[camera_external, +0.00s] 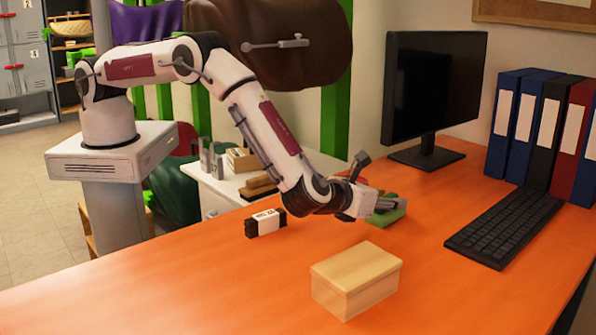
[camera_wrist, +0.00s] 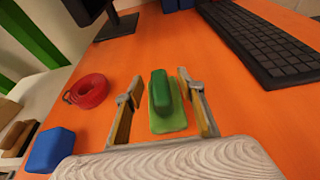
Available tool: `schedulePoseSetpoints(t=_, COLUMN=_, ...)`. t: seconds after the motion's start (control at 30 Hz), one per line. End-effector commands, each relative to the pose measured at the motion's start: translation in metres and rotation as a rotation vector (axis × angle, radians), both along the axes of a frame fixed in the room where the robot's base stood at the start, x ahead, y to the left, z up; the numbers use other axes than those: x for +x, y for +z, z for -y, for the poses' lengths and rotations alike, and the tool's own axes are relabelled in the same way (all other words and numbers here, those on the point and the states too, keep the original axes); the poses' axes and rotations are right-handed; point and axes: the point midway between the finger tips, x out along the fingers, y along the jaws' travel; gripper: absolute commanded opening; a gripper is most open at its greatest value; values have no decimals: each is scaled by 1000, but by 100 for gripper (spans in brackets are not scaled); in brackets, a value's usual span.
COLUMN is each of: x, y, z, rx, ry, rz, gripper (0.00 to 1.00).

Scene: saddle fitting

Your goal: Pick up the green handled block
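The green handled block (camera_wrist: 166,105) lies on the orange desk in the wrist view. It has a lighter green base and a darker green raised handle. My gripper (camera_wrist: 156,82) is open, with one finger on each side of the block and gaps visible between. In the external view the block (camera_external: 388,214) is partly hidden behind my gripper (camera_external: 385,204), which is low over the desk. I cannot tell how high the fingers are above the desk.
A wooden box (camera_external: 355,280) and a black-and-white eraser (camera_external: 265,222) stand on the desk. A monitor (camera_external: 433,90) and keyboard (camera_external: 505,222) are behind and right.

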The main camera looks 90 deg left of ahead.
Motion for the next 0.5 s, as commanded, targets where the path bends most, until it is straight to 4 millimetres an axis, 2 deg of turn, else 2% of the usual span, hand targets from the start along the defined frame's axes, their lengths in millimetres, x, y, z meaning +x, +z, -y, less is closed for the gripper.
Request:
schedulePoseSetpoints(t=0.07, x=0, y=0, z=0, rx=0, ry=0, rz=0, gripper=39)
schedulePoseSetpoints(t=0.1, x=0, y=0, z=0, rx=0, ry=0, rz=0, gripper=34)
schedulePoseSetpoints(t=0.23, x=0, y=0, z=0, rx=0, ry=0, rz=0, gripper=0)
schedulePoseSetpoints(t=0.5, x=0, y=0, z=0, rx=0, ry=0, rz=0, gripper=0)
